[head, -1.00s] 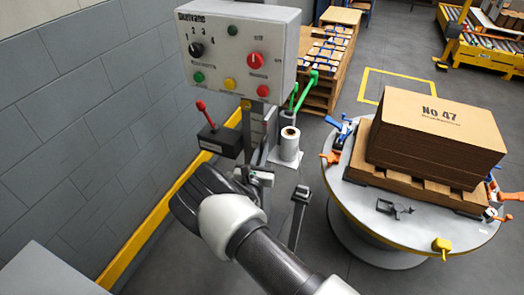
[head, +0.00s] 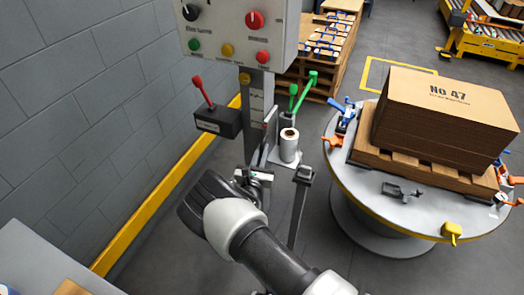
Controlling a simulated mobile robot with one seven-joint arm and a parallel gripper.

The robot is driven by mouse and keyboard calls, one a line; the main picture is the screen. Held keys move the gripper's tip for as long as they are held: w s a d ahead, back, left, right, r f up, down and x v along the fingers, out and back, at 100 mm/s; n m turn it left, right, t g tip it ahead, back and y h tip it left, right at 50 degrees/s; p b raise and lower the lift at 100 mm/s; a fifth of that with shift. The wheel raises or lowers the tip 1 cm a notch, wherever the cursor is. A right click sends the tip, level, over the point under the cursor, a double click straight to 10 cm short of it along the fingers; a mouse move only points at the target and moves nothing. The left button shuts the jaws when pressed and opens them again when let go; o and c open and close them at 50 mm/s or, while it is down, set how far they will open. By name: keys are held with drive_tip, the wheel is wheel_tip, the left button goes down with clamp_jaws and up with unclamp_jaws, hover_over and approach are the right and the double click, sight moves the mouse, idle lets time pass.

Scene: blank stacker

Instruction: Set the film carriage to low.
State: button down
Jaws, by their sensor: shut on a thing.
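The film carriage (head: 268,150) is a grey bracket on the upright mast (head: 258,92), with a white film roll (head: 289,146) standing on its right side. Green levers (head: 304,92) rise behind the roll. My gripper (head: 257,178) is at the lower front of the carriage, shut on the carriage's front part. My wrist and the small view partly hide the fingers and the exact grip point. The roll is upright, lower than the black lever box on the mast.
A control box (head: 238,28) tops the mast. A black box with a red lever (head: 204,98) juts left. A dark post (head: 302,205) stands close right. A round turntable (head: 385,215) bears a pallet of brown cardboard (head: 450,100). A grey block wall (head: 90,110) bounds the left.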

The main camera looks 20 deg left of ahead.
drive_tip(key=shift+s+d+f, duration=0.1)
drive_tip(key=shift+f, duration=0.3)
drive_tip(key=c, duration=2)
unclamp_jaws()
drive_tip(key=shift+o, duration=0.9)
drive_tip(key=shift+r, duration=0.1)
drive_tip(key=s+d+p, duration=0.2)
drive_tip(key=s+p, duration=0.1)
drive_tip(key=s, duration=1.4)
drive_tip(key=shift+s+p, duration=0.15)
drive_tip(key=shift+p, duration=0.2)
